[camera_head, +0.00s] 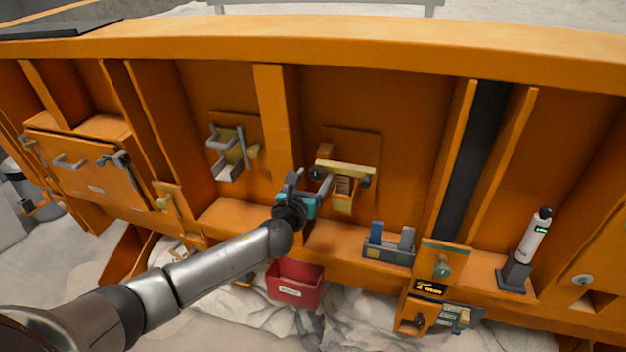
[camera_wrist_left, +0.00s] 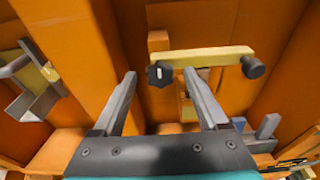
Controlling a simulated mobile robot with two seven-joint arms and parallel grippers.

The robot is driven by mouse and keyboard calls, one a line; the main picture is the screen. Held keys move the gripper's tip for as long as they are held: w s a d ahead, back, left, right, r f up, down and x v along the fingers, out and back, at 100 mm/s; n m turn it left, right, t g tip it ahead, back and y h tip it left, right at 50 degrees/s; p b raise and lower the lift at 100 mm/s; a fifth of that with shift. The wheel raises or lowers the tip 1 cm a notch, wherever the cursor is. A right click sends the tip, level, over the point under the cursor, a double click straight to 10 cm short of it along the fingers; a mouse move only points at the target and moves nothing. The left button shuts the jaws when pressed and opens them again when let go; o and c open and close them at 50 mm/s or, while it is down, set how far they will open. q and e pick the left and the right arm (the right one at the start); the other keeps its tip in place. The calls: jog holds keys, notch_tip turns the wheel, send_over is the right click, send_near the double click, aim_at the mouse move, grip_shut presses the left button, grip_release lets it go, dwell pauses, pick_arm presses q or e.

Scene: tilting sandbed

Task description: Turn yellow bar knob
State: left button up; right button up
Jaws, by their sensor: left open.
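The yellow bar knob (camera_head: 345,169) is a pale yellow bar mounted on an orange panel in the middle of the head view. It lies nearly level, with a dark round knob at each end. In the left wrist view the bar (camera_wrist_left: 208,56) runs across the upper middle, a star-shaped dark knob (camera_wrist_left: 159,74) at its left end and a round one (camera_wrist_left: 253,67) at its right. My left gripper (camera_head: 311,186) is open and empty, just left of and below the bar, and appears apart from it. In the wrist view its two fingers (camera_wrist_left: 158,90) point toward the bar's left end. My right gripper is not in view.
A grey handle mechanism (camera_head: 229,152) is on the wall left of the bar. An orange vertical rib (camera_head: 273,115) stands between them. A ledge holds a grey holder (camera_head: 388,250) with blue and grey blocks. A red bin (camera_head: 294,284) hangs below. A white device (camera_head: 534,240) stands at right.

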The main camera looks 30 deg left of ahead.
pick_arm(q)
grip_shut()
dwell(0.5)
